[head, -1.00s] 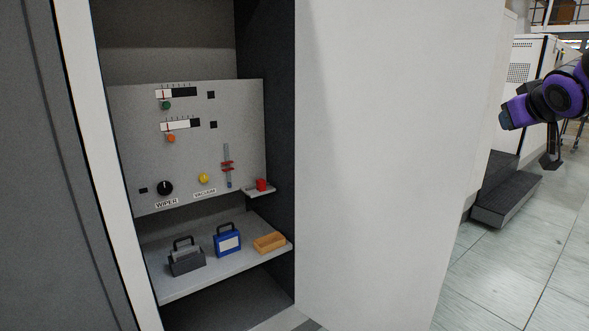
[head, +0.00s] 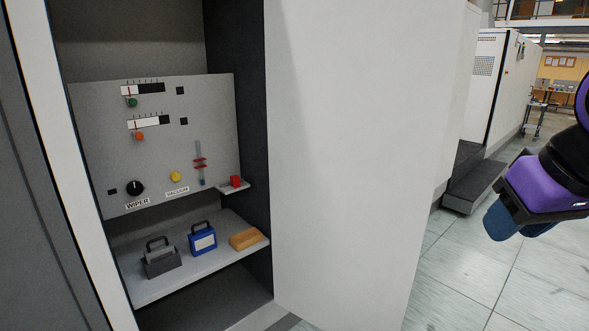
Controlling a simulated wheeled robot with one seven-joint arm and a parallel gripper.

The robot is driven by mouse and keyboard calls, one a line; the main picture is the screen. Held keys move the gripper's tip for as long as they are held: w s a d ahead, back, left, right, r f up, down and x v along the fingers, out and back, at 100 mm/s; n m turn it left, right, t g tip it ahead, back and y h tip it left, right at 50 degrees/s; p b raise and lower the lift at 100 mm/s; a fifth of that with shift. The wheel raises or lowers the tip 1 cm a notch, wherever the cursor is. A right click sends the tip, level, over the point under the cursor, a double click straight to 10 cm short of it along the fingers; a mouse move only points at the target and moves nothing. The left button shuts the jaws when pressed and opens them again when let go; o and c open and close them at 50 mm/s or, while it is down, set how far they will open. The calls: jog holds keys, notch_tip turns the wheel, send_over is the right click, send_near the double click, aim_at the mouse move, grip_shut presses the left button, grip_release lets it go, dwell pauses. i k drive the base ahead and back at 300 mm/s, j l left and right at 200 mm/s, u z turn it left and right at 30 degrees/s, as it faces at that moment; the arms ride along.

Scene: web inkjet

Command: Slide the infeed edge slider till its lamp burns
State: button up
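Two horizontal sliders are on the grey panel (head: 90,150) inside the open cabinet. The upper slider (head: 150,88) has a green knob (head: 132,103) near its left end. The lower slider (head: 150,121) has an orange knob (head: 139,136), also left of its middle. I cannot read which one is the infeed edge slider. A small dark square sits right of each, the upper square (head: 180,91) and the lower square (head: 184,121); neither glows. My purple arm shows at the right edge, far from the panel.
A white cabinet wall (head: 345,150) stands between panel and arm.

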aim_at(137, 134)
jog(key=i+l+z, duration=0.25)
jog(key=l+z, duration=0.2)
jog(key=l, duration=0.15)
jog(key=i+l+z, duration=0.3)
jog(key=l+z, duration=0.15)
jog(key=i+l+z, duration=0.85)
jog(key=i+u, duration=0.4)
jog(key=i+l+u, duration=0.1)
jog(key=i+u, duration=0.5)
jog(key=u, duration=0.3)
jog(key=i+u, duration=0.2)
jog(key=u, duration=0.3)
jog(key=i+l+u, duration=0.2)
jog(key=u, duration=0.3)
jog(key=i+l+u, duration=0.15)
jog(key=u, duration=0.3)
jog(key=i+l+u, duration=0.2)
jog(key=u, duration=0.2)
jog(key=i+l+u, duration=0.15)
jog(key=u, duration=0.25)
jog(key=i+l+u, duration=0.15)
jog(key=l+u, duration=0.55)
jog(key=u, duration=0.15)
jog(key=i+j+z, duration=0.3)
jog(key=j, duration=0.3)
jog(key=i+j+z, duration=0.15)
jog(key=j, duration=0.2)
